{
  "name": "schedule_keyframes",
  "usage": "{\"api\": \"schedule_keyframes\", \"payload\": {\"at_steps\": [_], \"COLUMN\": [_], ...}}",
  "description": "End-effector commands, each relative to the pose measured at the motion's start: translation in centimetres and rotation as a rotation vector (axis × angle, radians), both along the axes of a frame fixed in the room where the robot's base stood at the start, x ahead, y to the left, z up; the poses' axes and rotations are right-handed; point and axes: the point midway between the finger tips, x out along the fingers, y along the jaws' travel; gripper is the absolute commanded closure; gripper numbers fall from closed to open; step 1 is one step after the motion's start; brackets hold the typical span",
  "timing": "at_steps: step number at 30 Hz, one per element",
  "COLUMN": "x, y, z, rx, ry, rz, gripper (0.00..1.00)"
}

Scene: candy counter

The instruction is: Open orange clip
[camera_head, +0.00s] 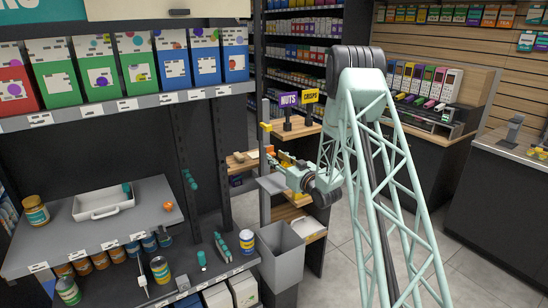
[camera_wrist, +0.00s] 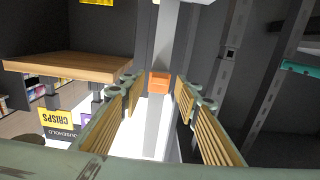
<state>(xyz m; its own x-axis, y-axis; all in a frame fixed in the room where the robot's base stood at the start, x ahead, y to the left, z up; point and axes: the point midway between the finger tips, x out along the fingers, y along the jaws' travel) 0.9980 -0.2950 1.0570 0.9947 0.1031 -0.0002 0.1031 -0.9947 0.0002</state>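The orange clip (camera_wrist: 159,82) is a small orange block on a pale vertical post (camera_wrist: 155,125) in the wrist view. In the head view a small orange spot (camera_head: 269,149) on the grey post looks like the same clip, just left of my gripper (camera_head: 281,160). In the wrist view my gripper (camera_wrist: 158,96) is open, with ribbed tan pads on both sides. The clip shows between the fingertips, seemingly just beyond them. No finger visibly touches it. I cannot tell whether the clip is open or shut.
A yellow clip-like piece (camera_head: 266,127) sits higher on the post. A grey bin (camera_head: 281,256) stands below. A wooden shelf (camera_wrist: 70,66) lies close on the left in the wrist view, with a CRISPS sign (camera_wrist: 57,121) upside down. Shelves with cans and boxes fill the left of the head view.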

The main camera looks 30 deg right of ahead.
Motion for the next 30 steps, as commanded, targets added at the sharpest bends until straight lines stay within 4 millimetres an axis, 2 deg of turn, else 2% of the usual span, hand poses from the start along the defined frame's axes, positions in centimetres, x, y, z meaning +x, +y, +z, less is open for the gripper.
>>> {"api": "schedule_keyframes", "payload": {"at_steps": [7, 19, 27, 30], "x": [1.8, 2.2, 2.2, 2.2], "y": [0.2, 0.2, 0.2, 0.2], "z": [-0.1, 0.0, 0.0, 0.0], "rx": [0.000, 0.000, 0.000, 0.000], "ry": [0.000, 0.000, 0.000, 0.000], "rz": [0.000, -0.001, -0.001, 0.000], "gripper": [0.70, 0.70, 0.93, 0.95]}}
